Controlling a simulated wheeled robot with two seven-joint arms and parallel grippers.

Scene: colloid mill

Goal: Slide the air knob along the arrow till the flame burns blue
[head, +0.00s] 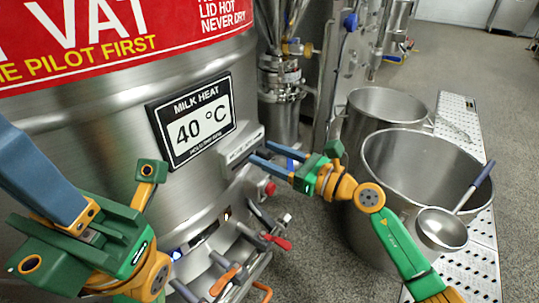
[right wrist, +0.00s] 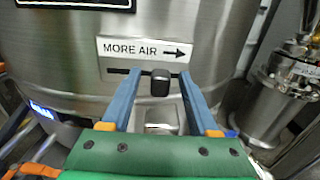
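The air knob (right wrist: 160,83) is a small black knob on a slot under a plate marked "MORE AIR" (right wrist: 146,51), whose arrow points right. My right gripper (right wrist: 158,77) is open, with one blue finger on each side of the knob; a gap shows on both sides. In the head view my right gripper (head: 262,155) reaches the plate's right end and the knob is hard to make out. A blue glow (right wrist: 41,108) shows low on the vat at left; whether it is the flame is unclear. My left gripper (head: 100,195) is at lower left, its fingers apart and empty.
The steel vat (head: 95,120) carries a "40 °C" display (head: 196,121). Valves with red and orange handles (head: 277,241) stick out below. Steel pots (head: 400,170) and a ladle (head: 441,229) stand right of my right arm, and a steel machine (head: 280,85) stands behind it.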

